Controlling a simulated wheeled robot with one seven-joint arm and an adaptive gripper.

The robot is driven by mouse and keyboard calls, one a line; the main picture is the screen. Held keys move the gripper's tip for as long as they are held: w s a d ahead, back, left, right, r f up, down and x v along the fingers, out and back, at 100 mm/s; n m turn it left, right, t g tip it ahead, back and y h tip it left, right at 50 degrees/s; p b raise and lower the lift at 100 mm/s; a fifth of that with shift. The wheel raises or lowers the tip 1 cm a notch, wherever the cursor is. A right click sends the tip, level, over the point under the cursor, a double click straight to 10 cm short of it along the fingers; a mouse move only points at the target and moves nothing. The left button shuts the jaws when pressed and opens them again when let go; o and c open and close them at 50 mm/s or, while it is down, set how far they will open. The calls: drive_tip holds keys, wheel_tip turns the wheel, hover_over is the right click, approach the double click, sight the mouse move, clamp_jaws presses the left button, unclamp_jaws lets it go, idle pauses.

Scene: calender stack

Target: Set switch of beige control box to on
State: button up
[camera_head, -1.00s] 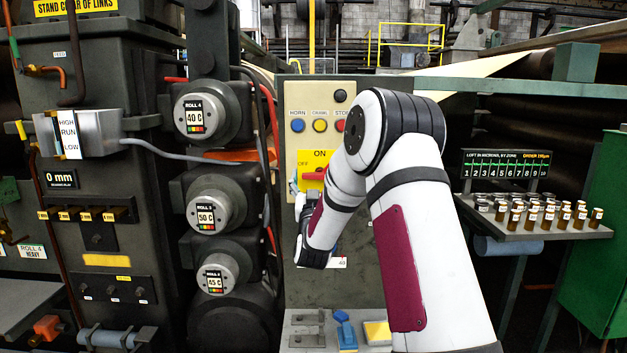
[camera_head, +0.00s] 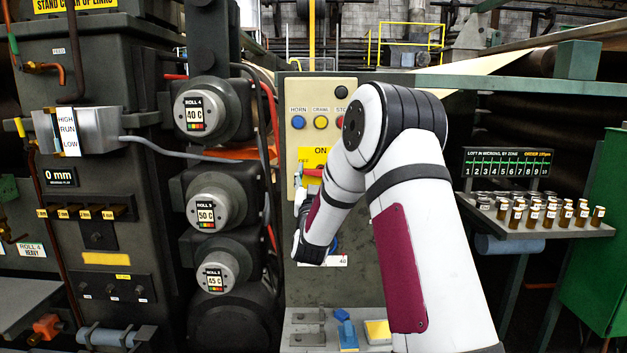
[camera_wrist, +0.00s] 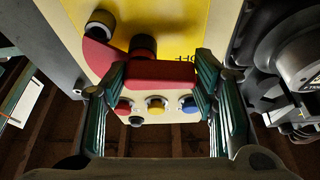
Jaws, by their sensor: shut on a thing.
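The beige control box (camera_head: 303,92) stands in the middle of the head view, partly behind my arm. Its yellow plate (camera_head: 310,154) carries the labels ON and OFF. The red switch handle (camera_head: 313,172) lies near the OFF label, partly hidden by my arm. In the wrist view, which shows the box upside down, the red handle (camera_wrist: 158,74) runs beside a black hub (camera_wrist: 143,45). My gripper (camera_wrist: 160,82) has a finger on either side of the handle and is shut on it. The fingertips are hidden in the head view.
Blue, yellow and red buttons (camera_head: 320,122) sit above the plate. Dials (camera_head: 207,216) and hoses are close on the left. A shelf of small bottles (camera_head: 540,225) stands at the right. A ledge with blue and yellow items (camera_head: 347,333) is below.

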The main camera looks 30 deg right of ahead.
drive_tip(key=m+b, duration=0.1)
drive_tip(key=m, duration=0.1)
drive_tip(key=m+g+h+b, duration=0.1)
drive_tip(key=m, duration=0.1)
drive_tip(key=m+g+h+b, duration=0.1)
drive_tip(key=m+b, duration=0.1)
drive_tip(key=shift+r, duration=0.25)
drive_tip(key=m+g+b, duration=0.1)
drive_tip(key=m, duration=0.1)
drive_tip(key=m+g+b, duration=0.1)
drive_tip(key=m, duration=0.1)
drive_tip(key=m+g+h+b, duration=0.1)
drive_tip(key=m+b, duration=0.1)
drive_tip(key=shift+d+r, duration=0.1)
drive_tip(key=shift+r, duration=0.25)
drive_tip(key=shift+s+d+r+m+g+y+b, duration=0.2)
drive_tip(key=shift+m+g+b, duration=0.35)
drive_tip(key=shift+m, duration=0.95)
drive_tip(key=shift+s+d+r+m+g+y+b, duration=0.15)
drive_tip(key=shift+m+g+b, duration=0.4)
drive_tip(key=shift+m, duration=0.95)
drive_tip(key=shift+s+d+r+m+g+y+b, duration=0.2)
drive_tip(key=shift+m+g+b, duration=0.3)
drive_tip(key=shift+m, duration=1)
drive_tip(key=shift+w+f, duration=0.1)
drive_tip(key=o, duration=1.2)
drive_tip(key=shift+c, duration=0.2)
drive_tip(key=shift+a, duration=0.1)
